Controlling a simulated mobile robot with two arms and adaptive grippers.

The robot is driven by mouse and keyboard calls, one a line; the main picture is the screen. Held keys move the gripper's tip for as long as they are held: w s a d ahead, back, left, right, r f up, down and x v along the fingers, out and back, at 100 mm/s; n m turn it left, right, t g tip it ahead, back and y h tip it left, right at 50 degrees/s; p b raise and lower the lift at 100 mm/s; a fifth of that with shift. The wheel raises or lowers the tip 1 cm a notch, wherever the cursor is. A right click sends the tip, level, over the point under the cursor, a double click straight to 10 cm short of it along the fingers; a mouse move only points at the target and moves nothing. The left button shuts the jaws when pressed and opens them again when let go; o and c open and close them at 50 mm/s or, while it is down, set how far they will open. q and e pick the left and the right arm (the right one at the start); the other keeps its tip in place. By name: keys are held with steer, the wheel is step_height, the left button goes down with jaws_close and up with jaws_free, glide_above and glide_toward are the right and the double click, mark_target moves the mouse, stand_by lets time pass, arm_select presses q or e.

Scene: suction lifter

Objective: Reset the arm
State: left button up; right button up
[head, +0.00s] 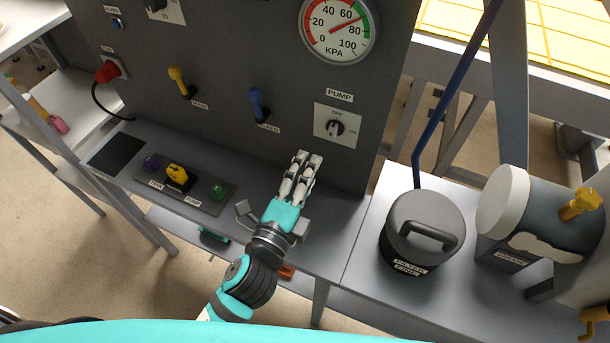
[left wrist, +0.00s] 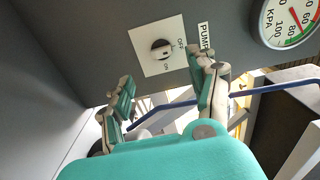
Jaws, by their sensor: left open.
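My left gripper (head: 305,160) is open and empty in front of the grey panel, with its fingers pointing up toward the pump switch. The pump switch (head: 336,127) is a black knob on a white plate marked OFF and ON. In the left wrist view the open fingers (left wrist: 166,70) sit below and beside the switch knob (left wrist: 161,49), apart from it as far as I can see. I cannot tell the knob's position. The right gripper is not in view.
The gauge (head: 338,28) reads between 60 and 80 KPA. The panel carries a yellow lever (head: 180,80) and a blue lever (head: 257,103). Buttons sit on a control strip (head: 212,207) to the left. A dark lidded filter pot (head: 421,230) and a grey cylinder (head: 550,210) stand right.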

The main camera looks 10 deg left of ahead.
arm_select(q)
steer(key=shift+s+a, duration=0.1)
steer(key=shift+s, duration=0.25)
steer(key=shift+a, duration=0.1)
